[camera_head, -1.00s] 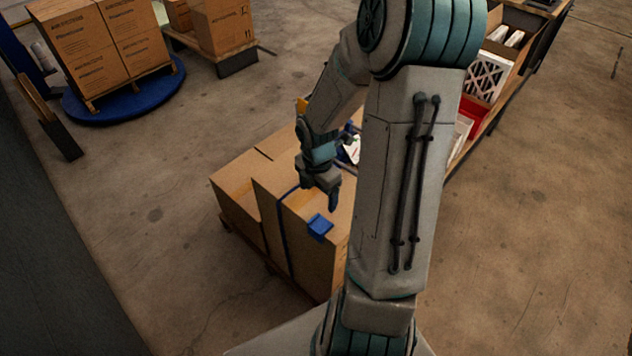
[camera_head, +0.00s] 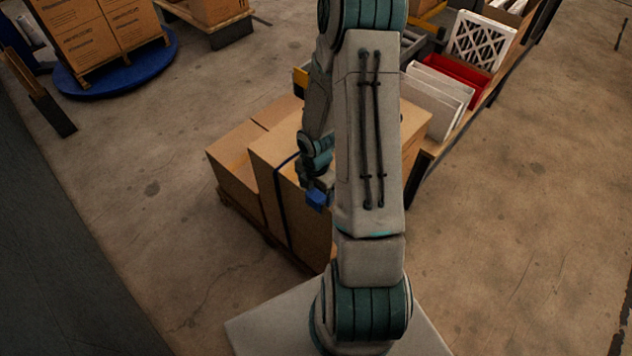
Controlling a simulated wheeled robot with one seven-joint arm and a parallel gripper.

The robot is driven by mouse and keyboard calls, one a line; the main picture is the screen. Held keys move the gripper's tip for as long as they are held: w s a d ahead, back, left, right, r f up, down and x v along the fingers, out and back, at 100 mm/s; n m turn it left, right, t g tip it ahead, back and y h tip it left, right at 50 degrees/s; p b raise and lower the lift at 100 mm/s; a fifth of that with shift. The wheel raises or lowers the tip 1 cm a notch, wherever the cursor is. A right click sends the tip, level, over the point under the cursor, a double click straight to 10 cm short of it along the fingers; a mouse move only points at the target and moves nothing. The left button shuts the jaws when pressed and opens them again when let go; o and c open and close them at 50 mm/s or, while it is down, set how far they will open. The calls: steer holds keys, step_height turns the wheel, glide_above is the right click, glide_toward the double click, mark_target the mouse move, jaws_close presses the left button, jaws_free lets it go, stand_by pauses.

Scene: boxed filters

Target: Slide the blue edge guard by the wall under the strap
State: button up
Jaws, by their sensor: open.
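A blue edge guard (camera_head: 317,199) sits at the top front edge of the tall carton (camera_head: 300,228), to the right of the strap. The dark blue strap (camera_head: 281,205) runs over the carton's top and down its front face. My gripper (camera_head: 316,188) is open, right above the guard and very close to it. My arm and the small size of the view hide whether the fingers are around the guard or touching it.
Lower cartons (camera_head: 236,165) stand on the pallet to the left. A shelf (camera_head: 437,150) with filters and a red bin (camera_head: 458,78) is at right. A dark wall (camera_head: 60,240) runs along the left. Floor between wall and pallet is clear.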

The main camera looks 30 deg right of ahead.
mark_target(286, 174)
steer(key=shift+f, duration=0.3)
steer(key=c, duration=1.1)
steer(key=shift+w+a+p, duration=0.15)
steer(key=shift+w+a, duration=0.2)
steer(key=shift+w, duration=0.6)
steer(key=shift+w+a+p, duration=0.1)
steer(key=shift+w+a, duration=0.2)
steer(key=shift+w, duration=0.6)
steer(key=shift+w+a+p, duration=0.15)
steer(key=shift+w+a, duration=0.2)
steer(key=shift+w, duration=0.6)
steer(key=shift+w+a, duration=0.35)
steer(key=shift+w, duration=0.6)
steer(key=shift+w+a, duration=0.35)
steer(key=shift+w, duration=0.55)
steer(key=shift+w+a, duration=0.35)
steer(key=shift+w, duration=0.6)
steer(key=shift+w, duration=0.2)
